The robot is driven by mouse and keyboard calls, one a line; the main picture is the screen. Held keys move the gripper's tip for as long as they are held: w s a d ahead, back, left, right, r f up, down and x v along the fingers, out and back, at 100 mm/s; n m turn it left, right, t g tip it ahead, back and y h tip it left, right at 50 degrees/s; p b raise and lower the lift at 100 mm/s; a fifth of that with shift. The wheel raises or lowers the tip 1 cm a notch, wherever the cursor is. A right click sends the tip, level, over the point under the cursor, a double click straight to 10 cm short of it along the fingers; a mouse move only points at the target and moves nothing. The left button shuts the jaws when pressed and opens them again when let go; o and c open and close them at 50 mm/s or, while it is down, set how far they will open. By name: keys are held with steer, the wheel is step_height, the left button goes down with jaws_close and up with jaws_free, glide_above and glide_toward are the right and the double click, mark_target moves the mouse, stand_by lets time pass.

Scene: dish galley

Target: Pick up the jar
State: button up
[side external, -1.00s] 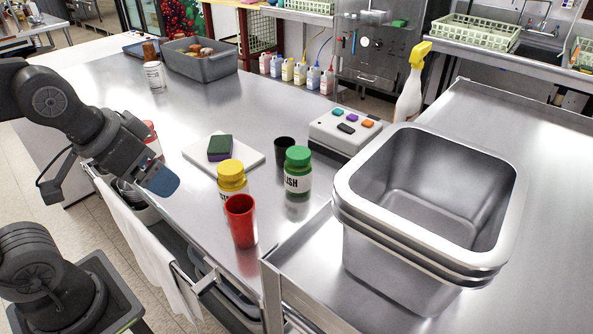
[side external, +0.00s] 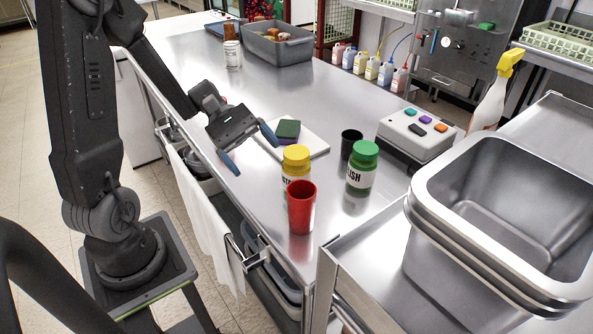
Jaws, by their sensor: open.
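Several jars stand on the steel counter. A jar with a yellow lid (side external: 295,156) stands near the front edge, partly hidden by a red cup (side external: 301,212). A white-labelled jar with a green lid (side external: 362,168) stands to its right, upright. A jar with a brown top (side external: 232,52) stands at the back left. My gripper (side external: 250,149) is open and empty, with blue fingertips spread apart. It is over the counter's near edge, left of the yellow-lidded jar and apart from it. A bit of red shows behind my gripper, mostly hidden.
A black cup (side external: 351,143) stands by the green-lidded jar. A sponge (side external: 288,130) lies on a white board (side external: 314,142) behind the yellow-lidded jar. A box with coloured buttons (side external: 416,135) and a large steel bin (side external: 440,236) are right. A grey tub (side external: 277,47) is behind.

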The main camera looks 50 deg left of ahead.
mark_target(285, 151)
steer(key=w+a+f+n+t+h, duration=0.2)
steer(key=a+f+n+t, duration=0.3)
steer(key=a+n+t, duration=0.45)
steer(key=shift+g, duration=0.35)
steer(key=x, duration=1.3)
steer(key=shift+w, duration=0.5)
steer(key=c, duration=1.6)
